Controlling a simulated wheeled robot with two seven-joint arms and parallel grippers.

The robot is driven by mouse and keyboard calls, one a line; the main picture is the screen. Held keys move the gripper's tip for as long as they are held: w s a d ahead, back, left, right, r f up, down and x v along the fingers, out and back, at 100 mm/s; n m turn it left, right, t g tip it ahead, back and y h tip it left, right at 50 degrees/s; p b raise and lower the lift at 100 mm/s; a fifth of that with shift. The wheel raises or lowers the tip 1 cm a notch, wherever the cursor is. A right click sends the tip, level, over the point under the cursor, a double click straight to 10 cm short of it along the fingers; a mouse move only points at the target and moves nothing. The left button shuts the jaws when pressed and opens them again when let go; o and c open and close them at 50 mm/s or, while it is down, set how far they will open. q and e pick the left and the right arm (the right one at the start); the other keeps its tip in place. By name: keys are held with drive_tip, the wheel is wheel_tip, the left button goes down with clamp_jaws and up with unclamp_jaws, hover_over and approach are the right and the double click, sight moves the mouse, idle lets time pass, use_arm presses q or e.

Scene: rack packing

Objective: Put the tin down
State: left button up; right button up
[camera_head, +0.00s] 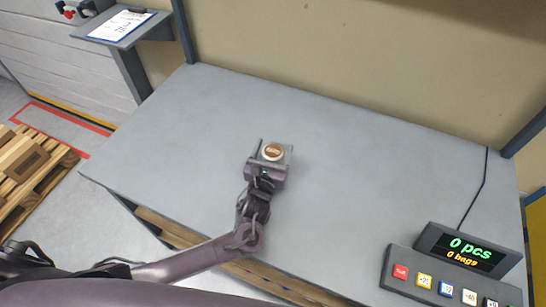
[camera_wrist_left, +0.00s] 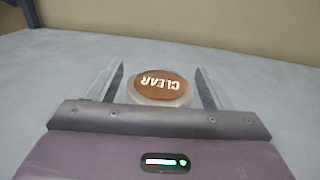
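The tin (camera_head: 272,152) is small and round, with a pale rim and a brown lid. In the left wrist view the lid of the tin (camera_wrist_left: 160,84) reads "CLEAR", upside down. My left gripper (camera_head: 271,150) is around it near the middle of the grey table. In the left wrist view the fingers of my left gripper (camera_wrist_left: 160,82) stand on both sides of the tin, with a narrow gap showing on each side, so it looks open. The tin appears upright on the table; its underside is hidden. My right gripper is not in view.
The grey table (camera_head: 370,190) is clear around the tin. A counter display (camera_head: 466,250) reading "0 pcs, 0 bags" stands at the right front, with a row of coloured buttons (camera_head: 445,288). A clipboard (camera_head: 121,25) lies on a side shelf. A wooden pallet (camera_head: 30,165) is on the floor at left.

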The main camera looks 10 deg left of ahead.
sight(273, 150)
use_arm(q)
drive_tip(key=c, duration=0.9)
drive_tip(key=shift+r, duration=0.1)
wheel_tip(273, 150, up, 20)
drive_tip(key=shift+y, duration=0.3)
drive_tip(key=shift+s+a+f, duration=0.45)
drive_tip(key=shift+s+a, duration=0.9)
drive_tip(key=shift+s, duration=0.15)
drive_tip(key=shift+s+a+f, duration=0.45)
drive_tip(key=shift+s+a, duration=0.85)
drive_tip(key=shift+s, duration=0.25)
drive_tip(key=shift+s+a+f, duration=0.45)
drive_tip(key=shift+s+a, duration=0.9)
drive_tip(key=shift+s, duration=0.15)
